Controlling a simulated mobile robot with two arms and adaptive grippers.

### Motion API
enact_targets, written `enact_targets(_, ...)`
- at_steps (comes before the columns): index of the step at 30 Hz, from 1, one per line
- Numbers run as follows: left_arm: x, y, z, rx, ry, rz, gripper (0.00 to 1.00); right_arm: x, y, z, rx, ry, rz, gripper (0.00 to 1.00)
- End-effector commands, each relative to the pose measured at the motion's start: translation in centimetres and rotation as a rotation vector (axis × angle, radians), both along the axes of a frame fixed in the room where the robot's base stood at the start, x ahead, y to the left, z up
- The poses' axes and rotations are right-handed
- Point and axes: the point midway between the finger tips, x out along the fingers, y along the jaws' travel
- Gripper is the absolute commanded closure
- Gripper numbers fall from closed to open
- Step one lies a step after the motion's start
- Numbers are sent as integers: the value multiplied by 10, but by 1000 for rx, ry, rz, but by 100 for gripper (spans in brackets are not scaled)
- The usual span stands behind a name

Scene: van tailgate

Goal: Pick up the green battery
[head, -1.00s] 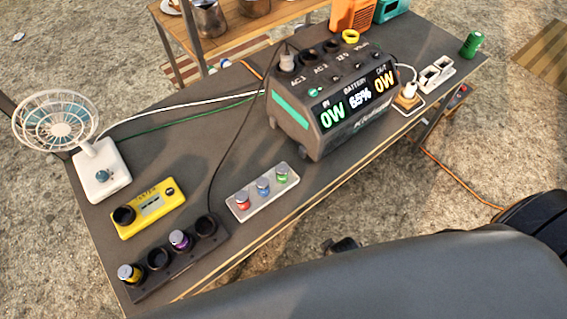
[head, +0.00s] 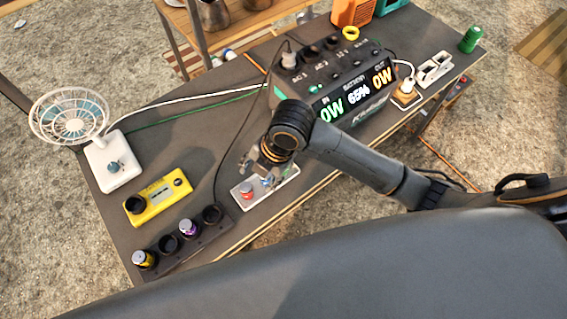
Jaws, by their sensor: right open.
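A light tray (head: 256,203) on the table holds small batteries. The red battery (head: 247,190) stands at its left end, and the blue battery (head: 266,182) in the middle is partly covered. The green battery, at the tray's right end a second ago, is hidden now behind my right gripper and wrist. My right gripper (head: 258,168) is open and hangs over the tray; I cannot tell whether it touches a battery. My left gripper is out of view.
A power station (head: 366,112) stands right behind my right gripper. A yellow tester (head: 158,197) and a dark holder (head: 176,262) with yellow and purple batteries lie to the left. A fan (head: 112,165) stands at the left end, a green can (head: 470,40) at the far right.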

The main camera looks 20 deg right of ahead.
Motion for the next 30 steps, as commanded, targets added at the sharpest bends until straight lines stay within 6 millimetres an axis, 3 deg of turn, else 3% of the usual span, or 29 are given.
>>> enact_targets(1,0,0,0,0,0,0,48,13,-7,3,-62,-31,147,43)
enact_targets(6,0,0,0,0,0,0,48,42,-38,10,-228,-54,595,43)
enact_targets(12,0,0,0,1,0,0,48,65,-73,22,-326,-32,887,43)
enact_targets(17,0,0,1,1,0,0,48,69,-82,20,-343,-19,957,43)
enact_targets(30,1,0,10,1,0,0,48,69,-81,-53,-342,-20,960,43)
